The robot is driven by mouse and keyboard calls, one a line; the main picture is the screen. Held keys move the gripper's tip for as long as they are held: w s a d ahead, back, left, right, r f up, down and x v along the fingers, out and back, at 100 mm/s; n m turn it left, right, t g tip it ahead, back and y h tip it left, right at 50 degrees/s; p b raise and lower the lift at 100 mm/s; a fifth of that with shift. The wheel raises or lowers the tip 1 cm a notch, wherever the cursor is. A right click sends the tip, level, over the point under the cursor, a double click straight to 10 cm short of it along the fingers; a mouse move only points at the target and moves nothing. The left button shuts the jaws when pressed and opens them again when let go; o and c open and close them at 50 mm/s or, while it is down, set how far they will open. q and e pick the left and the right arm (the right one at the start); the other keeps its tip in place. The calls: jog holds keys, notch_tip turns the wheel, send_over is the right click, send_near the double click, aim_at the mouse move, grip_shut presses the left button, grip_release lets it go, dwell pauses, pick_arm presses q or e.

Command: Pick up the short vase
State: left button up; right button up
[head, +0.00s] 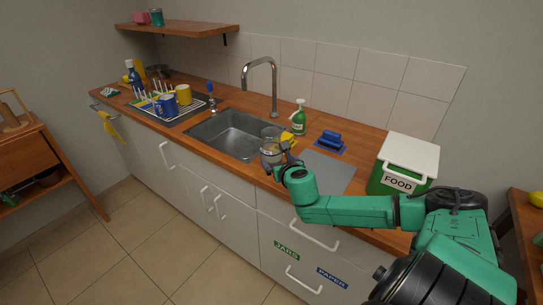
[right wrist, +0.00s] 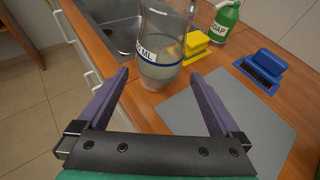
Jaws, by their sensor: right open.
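A clear glass vessel (head: 270,138) stands upright on the wooden counter, just right of the sink. In the right wrist view the vessel (right wrist: 163,45) has a white and blue band with letters ending in "ML" and a rounded lower body; its top is cut off. It is the only vase-like thing I see, but I cannot tell for sure that it is the short vase. My right gripper (right wrist: 161,76) is open and empty, its two purple fingers pointing at the vessel, one towards each side of its base. My left gripper is not in view.
A yellow sponge (right wrist: 195,44) is just behind the vessel. The sink (head: 225,135) is to the left. A green FOOD bin (head: 410,152) stands further right.

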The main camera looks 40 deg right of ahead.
aim_at(274, 155)
jog(key=x, duration=0.4)
jog(key=shift+w+d, duration=0.15)
jog(key=shift+w, duration=0.25)
jog(key=shift+w+d+f, duration=0.15)
jog(key=shift+w+f, duration=0.15)
jog(key=shift+w, duration=0.1)
jog(key=shift+s+r, duration=0.1)
jog(key=shift+s, duration=0.05)
jog(key=c, duration=0.9)
grip_shut()
jog(key=shift+r, duration=0.2)
notch_tip(274, 155, up, 20)
jog(key=p, duration=0.2)
jog(key=shift+f, duration=0.1)
